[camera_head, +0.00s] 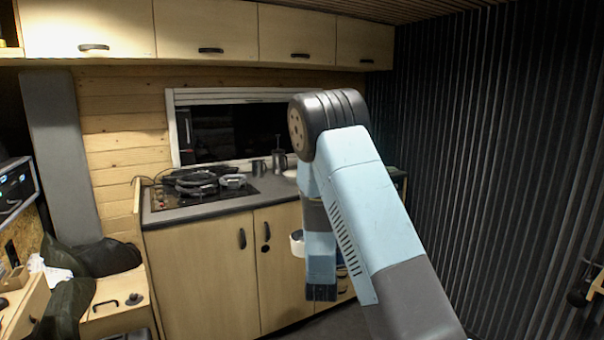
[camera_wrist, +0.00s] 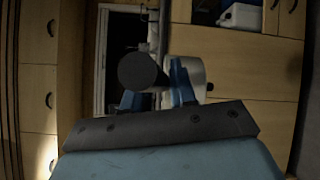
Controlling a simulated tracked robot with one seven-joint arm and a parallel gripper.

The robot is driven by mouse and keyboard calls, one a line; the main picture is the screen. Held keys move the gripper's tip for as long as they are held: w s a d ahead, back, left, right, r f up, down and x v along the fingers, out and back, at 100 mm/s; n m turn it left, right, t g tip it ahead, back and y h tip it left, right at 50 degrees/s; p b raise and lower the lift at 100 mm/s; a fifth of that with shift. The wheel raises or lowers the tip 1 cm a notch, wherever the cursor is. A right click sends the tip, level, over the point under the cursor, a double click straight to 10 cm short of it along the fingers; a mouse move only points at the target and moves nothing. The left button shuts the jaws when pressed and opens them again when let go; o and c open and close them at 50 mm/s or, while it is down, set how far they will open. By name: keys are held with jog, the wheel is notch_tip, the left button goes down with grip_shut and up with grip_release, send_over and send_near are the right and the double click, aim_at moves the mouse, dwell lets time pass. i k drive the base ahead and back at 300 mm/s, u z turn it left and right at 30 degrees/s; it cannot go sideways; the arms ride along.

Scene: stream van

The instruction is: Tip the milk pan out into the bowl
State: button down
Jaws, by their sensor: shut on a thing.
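In the wrist view my gripper (camera_wrist: 156,92) is shut on the dark round handle of the milk pan. The pan's pale metal body (camera_wrist: 194,70) shows just beyond the right finger, partly hidden. In the head view a pale rounded piece, probably the pan (camera_head: 297,243), shows left of my arm in front of the cabinet doors, below counter height; my arm hides the rest. I cannot tell how far the pan is tilted or what is in it. A pale, low edge on the counter (camera_head: 290,173) beside my arm may be the bowl; it is mostly hidden.
A hob (camera_head: 205,190) with dark pan supports and a small pot (camera_head: 232,182) is at the counter's left. A mug (camera_head: 258,168) and a press-like jug (camera_head: 280,160) stand near the window. Wall cupboards (camera_head: 205,28) hang above. A dark ribbed wall (camera_head: 490,150) bounds the right.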

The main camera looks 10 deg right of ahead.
aim_at(294, 178)
jog(key=z, duration=0.1)
jog(key=i, duration=0.85)
